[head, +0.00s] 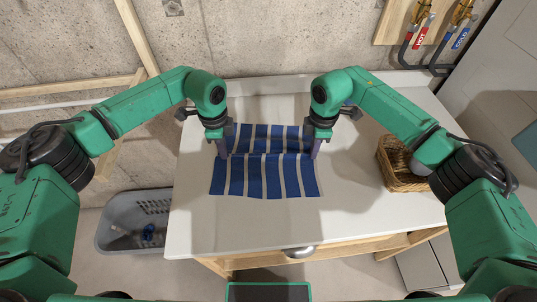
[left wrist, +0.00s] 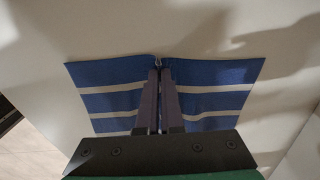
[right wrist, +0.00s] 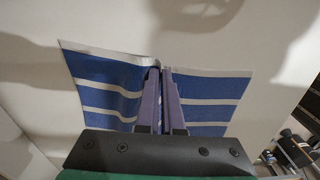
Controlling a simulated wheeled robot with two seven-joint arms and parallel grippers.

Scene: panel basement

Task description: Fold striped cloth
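The blue and white striped cloth (head: 262,178) lies on the white tabletop, with a raised crease running across its middle between my two grippers. My left gripper (head: 223,152) is at the crease's left end; in the left wrist view its fingers (left wrist: 159,72) are closed together on the pinched cloth edge (left wrist: 205,72). My right gripper (head: 316,150) is at the crease's right end; in the right wrist view its fingers (right wrist: 161,75) are closed on the other pinched edge (right wrist: 205,86). The cloth spreads to both sides of the fingers in each wrist view.
A wicker basket (head: 392,177) stands on the right of the table (head: 230,230). A grey plastic crate (head: 118,237) is on the floor at the left. A concrete wall (head: 270,40) is behind the table. The tabletop in front of the cloth is clear.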

